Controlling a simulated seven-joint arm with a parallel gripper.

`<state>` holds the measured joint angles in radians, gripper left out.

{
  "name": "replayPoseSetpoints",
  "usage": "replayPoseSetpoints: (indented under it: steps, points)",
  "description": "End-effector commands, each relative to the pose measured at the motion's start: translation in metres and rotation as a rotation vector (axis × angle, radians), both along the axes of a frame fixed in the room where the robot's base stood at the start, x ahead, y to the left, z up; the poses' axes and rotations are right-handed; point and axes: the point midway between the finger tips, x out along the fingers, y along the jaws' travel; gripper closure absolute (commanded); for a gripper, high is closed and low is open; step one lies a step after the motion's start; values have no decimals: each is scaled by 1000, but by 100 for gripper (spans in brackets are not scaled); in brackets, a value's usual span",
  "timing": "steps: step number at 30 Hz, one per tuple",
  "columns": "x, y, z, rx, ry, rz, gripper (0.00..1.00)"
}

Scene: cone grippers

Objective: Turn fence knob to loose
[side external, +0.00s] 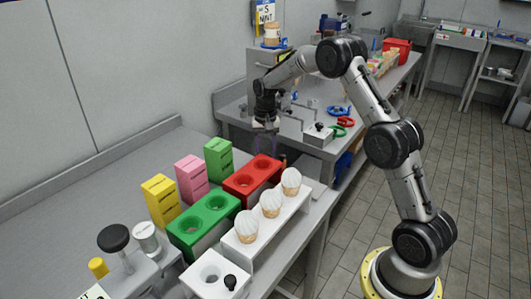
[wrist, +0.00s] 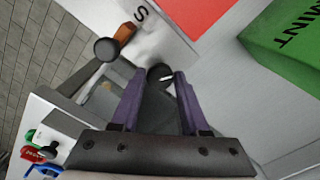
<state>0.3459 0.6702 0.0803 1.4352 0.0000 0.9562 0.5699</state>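My gripper (wrist: 159,80) has two purple fingers, spread apart, with nothing gripped. A small dark round knob (wrist: 160,71) with a light slot shows between the fingertips in the wrist view; I cannot tell how far below them it is. A larger dark round knob (wrist: 106,49) is to its left, by an orange-brown piece (wrist: 125,32) and a printed letter S. I cannot tell for sure which one is the fence knob. In the side external view my gripper (side external: 265,144) points down beyond the red block; the knob under it cannot be made out.
A red two-hole block (side external: 252,178) and a green box (side external: 218,160) stand close to my gripper. A green two-hole block (side external: 204,222) and a white rack of cones (side external: 270,225) are nearer the camera. A grey box (side external: 318,136) and red, green and blue handles lie beyond.

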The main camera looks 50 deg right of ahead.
Motion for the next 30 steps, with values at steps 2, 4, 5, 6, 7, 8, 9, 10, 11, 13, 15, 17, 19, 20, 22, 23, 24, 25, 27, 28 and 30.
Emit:
replayPoseSetpoints:
  steps: [2,4,5,6,7,8,9,10,11,13,15,17,19,20,22,23,24,25,27,28,30]
  points:
    - [0,0,0,0,0,0,71]
    - [0,0,0,0,0,0,84]
    - [0,0,0,0,0,0,89]
    - [0,0,0,0,0,0,96]
    - [0,0,0,0,0,0,100]
    - [0,0,0,0,0,0,100]
    - [0,0,0,-1,-1,0,100]
    - [0,0,0,-1,-1,0,100]
    - [0,0,0,-1,-1,1,100]
    - [0,0,0,0,-1,4,100]
    - [0,0,0,0,-1,14,100]
    - [0,0,0,-1,-1,27,100]
    - [0,0,0,0,-1,51,100]
    - [0,0,1,0,-1,63,100]
    - [1,0,1,-1,-2,100,100]
    - [1,0,1,-1,-2,119,100]
    - [1,0,1,-1,-2,146,100]
    - [0,0,1,-1,-2,168,100]
    - [1,0,1,-1,-2,226,100]
    - [1,0,1,-2,-3,252,100]
    - [1,0,1,-2,-3,317,100]
